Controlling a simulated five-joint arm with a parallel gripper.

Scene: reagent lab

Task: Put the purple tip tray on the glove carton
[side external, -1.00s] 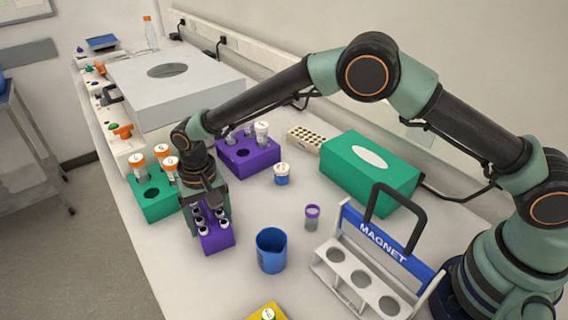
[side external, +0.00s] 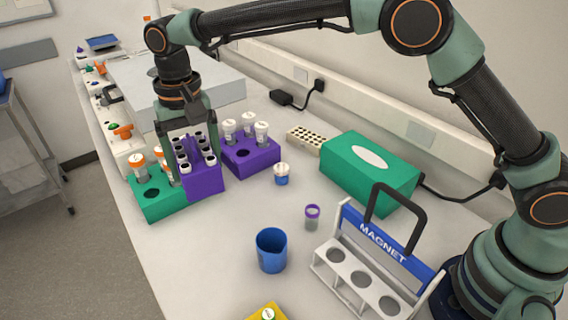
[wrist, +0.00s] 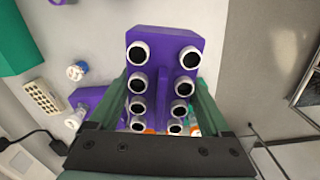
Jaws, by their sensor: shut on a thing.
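The purple tip tray (side external: 203,176) holds several white-rimmed tubes with dark openings. My gripper (side external: 192,150) is shut on it, one finger on each side, and it hangs above the bench in front of the racks. In the wrist view the tray (wrist: 190,38) fills the middle between my fingers (wrist: 163,100). The glove carton (side external: 370,172) is a green box with a white oval on top, standing at the right of the bench near the wall. In the wrist view a green corner of the carton (wrist: 15,40) shows at the upper left.
A green rack (side external: 165,207) and a purple rack (side external: 250,158) with capped tubes stand close to the held tray. A white-capped vial (side external: 282,174), a small purple-capped vial (side external: 312,217), a beige tube block (side external: 308,139), a blue cup (side external: 271,250) and a magnet rack (side external: 372,262) stand around.

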